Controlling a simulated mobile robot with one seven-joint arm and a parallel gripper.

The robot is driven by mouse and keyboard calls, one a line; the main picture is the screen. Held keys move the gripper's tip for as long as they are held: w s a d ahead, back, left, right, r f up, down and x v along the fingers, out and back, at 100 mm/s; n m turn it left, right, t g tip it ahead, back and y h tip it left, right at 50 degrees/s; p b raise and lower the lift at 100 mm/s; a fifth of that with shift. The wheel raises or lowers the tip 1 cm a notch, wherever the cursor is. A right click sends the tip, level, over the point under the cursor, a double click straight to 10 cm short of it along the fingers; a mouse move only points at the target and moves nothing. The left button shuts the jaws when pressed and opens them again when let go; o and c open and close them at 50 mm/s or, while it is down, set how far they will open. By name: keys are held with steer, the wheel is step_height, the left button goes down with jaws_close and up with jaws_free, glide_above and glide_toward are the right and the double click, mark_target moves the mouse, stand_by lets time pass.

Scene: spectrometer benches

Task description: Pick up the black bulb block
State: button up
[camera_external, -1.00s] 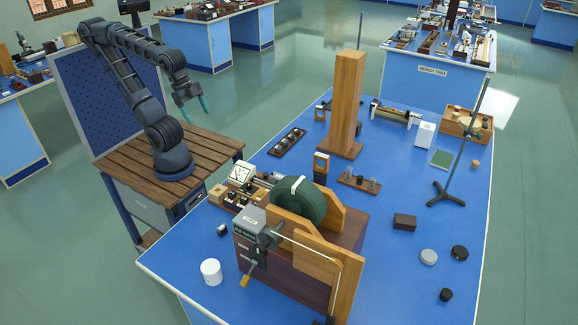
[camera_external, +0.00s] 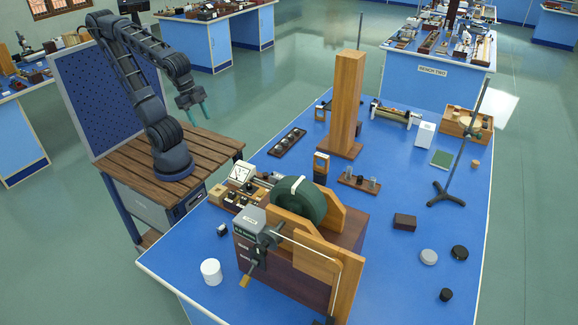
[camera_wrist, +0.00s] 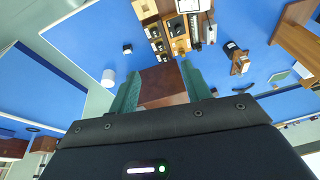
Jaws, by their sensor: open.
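A small black block (camera_external: 222,229) with a pale face stands on the blue bench, at its near left part, close to a white cylinder. I take it for the black bulb block, but it is too small to be sure. In the wrist view a small dark block (camera_wrist: 127,49) sits on the blue surface above the white cylinder. My gripper (camera_external: 193,112) is held high over the wooden platform, left of the bench and well apart from the block. Its green fingers are open (camera_wrist: 163,92), with nothing held; a brown surface shows between them.
The white cylinder (camera_external: 211,272) stands near the block. A large apparatus with a green wheel (camera_external: 300,203) and a row of small wooden boxes (camera_external: 240,195) are to its right. A tall wooden post (camera_external: 346,105) rises behind. Bare blue bench (camera_external: 180,255) lies left of the block.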

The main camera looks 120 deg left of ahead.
steer(key=w+d+f+m+g+y, duration=0.4)
steer(key=w+d+f+m+y, duration=0.2)
steer(key=w+d+f+m, duration=0.55)
steer(key=m+t+y, duration=0.5)
steer(key=m, duration=0.5)
glide_toward(220, 227)
steer(key=shift+s+d+r, duration=0.15)
steer(key=shift+s+d, duration=0.2)
steer(key=shift+d, duration=0.2)
steer(key=shift+s+d+r, duration=0.1)
steer(key=shift+s+d, duration=0.2)
steer(key=shift+d, duration=0.25)
steer(key=shift+w+a+f, duration=0.1)
steer(key=shift+a+f, duration=0.05)
steer(key=shift+a, duration=0.05)
steer(key=x, duration=1)
steer(key=shift+w+a+r, duration=0.2)
steer(key=shift+r, duration=0.1)
steer(key=shift+c, duration=0.2)
